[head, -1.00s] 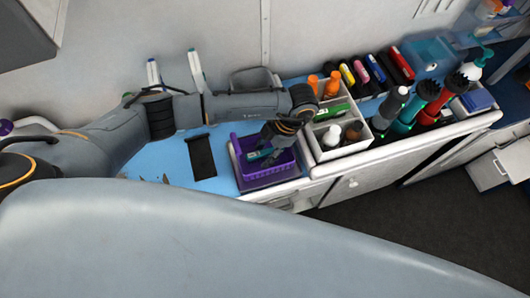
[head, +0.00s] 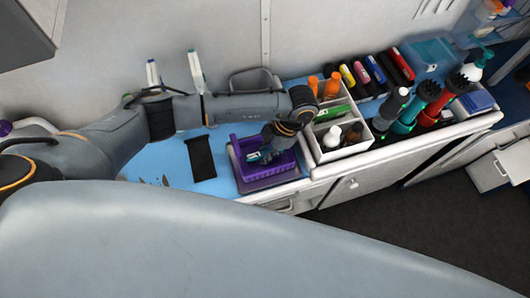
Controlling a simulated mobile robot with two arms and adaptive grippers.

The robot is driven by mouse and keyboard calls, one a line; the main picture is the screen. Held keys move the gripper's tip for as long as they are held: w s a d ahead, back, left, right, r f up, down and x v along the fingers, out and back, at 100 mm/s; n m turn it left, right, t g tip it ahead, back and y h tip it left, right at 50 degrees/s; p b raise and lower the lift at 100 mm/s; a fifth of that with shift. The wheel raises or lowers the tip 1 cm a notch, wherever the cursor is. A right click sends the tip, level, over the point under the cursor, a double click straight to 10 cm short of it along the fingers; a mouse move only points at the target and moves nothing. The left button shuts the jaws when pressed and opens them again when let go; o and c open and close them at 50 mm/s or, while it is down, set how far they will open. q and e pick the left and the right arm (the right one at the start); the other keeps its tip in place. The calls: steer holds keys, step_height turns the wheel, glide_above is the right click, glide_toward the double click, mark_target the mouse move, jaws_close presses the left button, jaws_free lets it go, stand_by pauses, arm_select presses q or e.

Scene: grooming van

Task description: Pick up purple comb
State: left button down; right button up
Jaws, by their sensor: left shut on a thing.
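A purple basket (head: 285,172) stands on the blue counter, and a teal item (head: 254,157) lies inside it. I cannot make out a purple comb against the purple of the basket. My left gripper (head: 266,155) reaches down into the basket, beside the teal item. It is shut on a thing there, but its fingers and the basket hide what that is. My right gripper is not in view.
A black strip (head: 201,158) lies left of the basket. A white organizer (head: 345,151) with bottles stands close on the right. Several clippers or brushes (head: 428,100) stand further right. The wall runs behind the counter.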

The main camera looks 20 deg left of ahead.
arm_select(q)
steer(key=shift+r, duration=0.15)
steer(key=shift+r+p, duration=0.2)
steer(key=shift+p, duration=0.15)
steer(key=shift+r, duration=0.25)
steer(key=s+d+r+b, duration=0.4)
steer(key=s+d+r, duration=0.4)
steer(key=d+r, duration=0.35)
steer(key=w+a+r+m+t+h, duration=0.2)
steer(key=w+a+m, duration=0.4)
steer(key=a+m, duration=0.3)
steer(key=w+a+r+m+t+h, duration=0.1)
steer(key=w+a+r+m+t, duration=0.4)
steer(key=a+m, duration=0.5)
step_height(320, 180, up, 2)
steer(key=w+m, duration=0.2)
steer(key=m, duration=0.4)
steer(key=shift+a+r+h, duration=0.25)
steer(key=shift+a+h, duration=0.05)
steer(key=shift+h, duration=0.1)
steer(key=shift+f, duration=0.1)
